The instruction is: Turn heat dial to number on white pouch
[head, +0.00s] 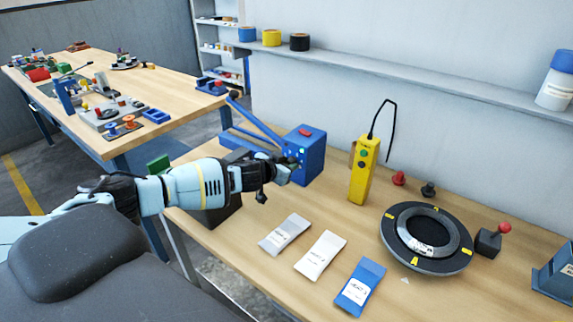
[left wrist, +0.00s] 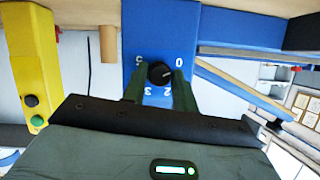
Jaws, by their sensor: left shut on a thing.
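The blue heat sealer (head: 313,160) stands at the back of the workbench. Its black heat dial (left wrist: 159,73) sits on a blue face with white numbers around it, 0, 2, 3 and 5 readable, and the image is turned over. My left gripper (head: 287,170) is at the sealer's front, its two fingers on either side of the dial and shut on it. The dial's pointer is too small to read surely. The white pouch (head: 321,255) lies flat on the bench between a grey pouch (head: 285,233) and a blue pouch (head: 360,287); its printed label is too small to read. My right gripper is out of view.
A yellow control box (head: 363,170) with buttons stands right of the sealer. A black ring device (head: 397,250) and a red-knobbed lever (head: 490,240) are further right. The sealer's blue lever arm (head: 257,120) rises at its left. Bench space around the pouches is clear.

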